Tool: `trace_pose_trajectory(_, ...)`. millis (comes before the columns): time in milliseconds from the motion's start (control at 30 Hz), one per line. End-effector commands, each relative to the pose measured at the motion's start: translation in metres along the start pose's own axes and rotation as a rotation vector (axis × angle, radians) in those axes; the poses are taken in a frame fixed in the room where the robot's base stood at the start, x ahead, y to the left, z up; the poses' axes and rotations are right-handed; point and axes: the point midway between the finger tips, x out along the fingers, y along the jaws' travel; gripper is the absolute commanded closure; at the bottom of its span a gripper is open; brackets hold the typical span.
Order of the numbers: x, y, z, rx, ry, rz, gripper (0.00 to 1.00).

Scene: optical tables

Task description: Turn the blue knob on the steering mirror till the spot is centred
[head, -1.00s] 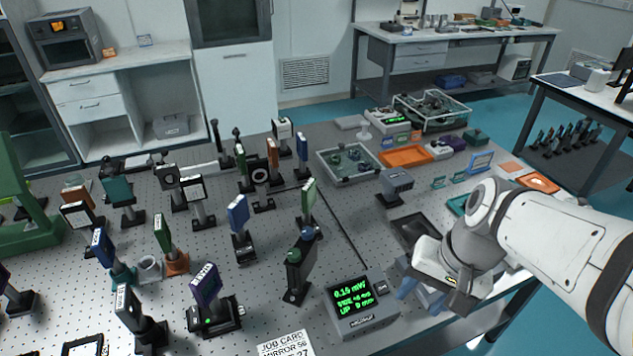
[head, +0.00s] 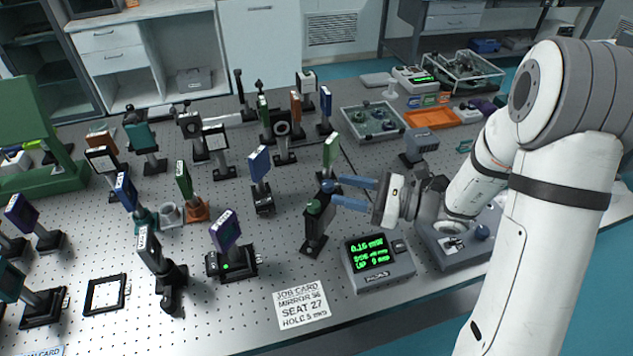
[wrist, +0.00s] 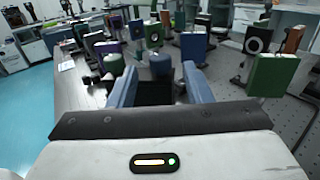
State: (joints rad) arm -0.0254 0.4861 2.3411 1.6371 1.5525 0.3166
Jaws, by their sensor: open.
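The steering mirror (head: 314,232) is a dark upright mount right of the table's middle. Its blue knob (head: 328,186) is at the top, with a green knob (head: 314,207) beside it. My gripper (head: 336,190) is open and comes from the right, its two blue fingers pointing at the blue knob. In the wrist view the blue knob (wrist: 160,66) shows between the fingertips, and the green knob (wrist: 114,65) lies by the left finger. I cannot tell whether a finger touches the knob. The meter (head: 378,270) shows about 0.16 mW in green; its lower lines are blurred.
Several post-mounted optics stand left of and behind the mirror, with a green-faced one (head: 331,150) close behind it. A job card (head: 301,303) lies in front. A grey box with a blue knob (head: 482,233) sits under my arm. An orange tray (head: 431,118) is farther back.

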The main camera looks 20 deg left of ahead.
Motion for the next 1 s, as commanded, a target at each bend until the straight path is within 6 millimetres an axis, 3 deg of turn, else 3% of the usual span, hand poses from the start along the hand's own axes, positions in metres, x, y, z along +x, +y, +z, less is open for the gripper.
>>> trace_pose_trajectory(200, 0.037, 0.002, 0.002, -0.001, 0.002, 0.006, 0.55)
trace_pose_trajectory(400, 0.060, 0.002, 0.001, -0.001, 0.003, 0.004, 0.55)
trace_pose_trajectory(767, 0.066, 0.001, 0.000, -0.002, 0.003, 0.003, 0.55)
trace_pose_trajectory(1000, 0.066, 0.002, 0.000, -0.003, 0.003, 0.004, 0.74)
